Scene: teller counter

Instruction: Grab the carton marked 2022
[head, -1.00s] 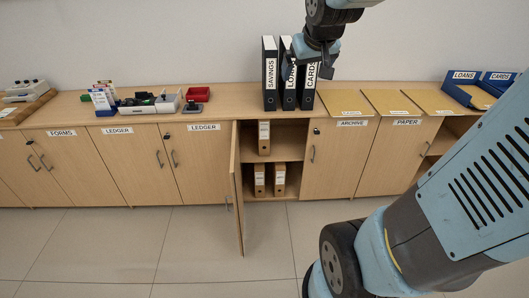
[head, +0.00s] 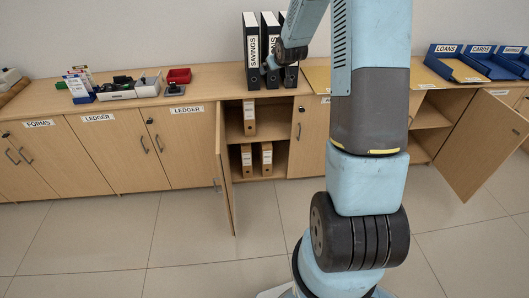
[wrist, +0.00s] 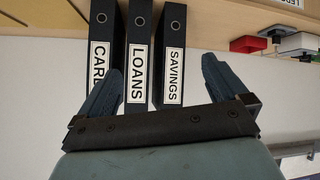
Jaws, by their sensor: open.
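Three brown cartons with white labels stand in the open cabinet in the head view. One carton (head: 249,118) is on the upper shelf. A left carton (head: 246,161) and a right carton (head: 266,159) stand side by side on the lower shelf. Their markings are too small to read, so I cannot tell which is 2022. My gripper (head: 277,61) is up at the black binders on the counter, well above the cartons. In the wrist view my open gripper (wrist: 162,88) has its fingers spread before the binders, with no object seen held. No carton shows in that view.
Black binders marked SAVINGS (head: 252,52) and LOANS (wrist: 139,60) stand on the counter, beside one marked CARDS (wrist: 103,50). An open cabinet door (head: 226,180) juts out left of the cartons. Another door (head: 485,150) stands open at right. The tiled floor (head: 190,240) in front is clear.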

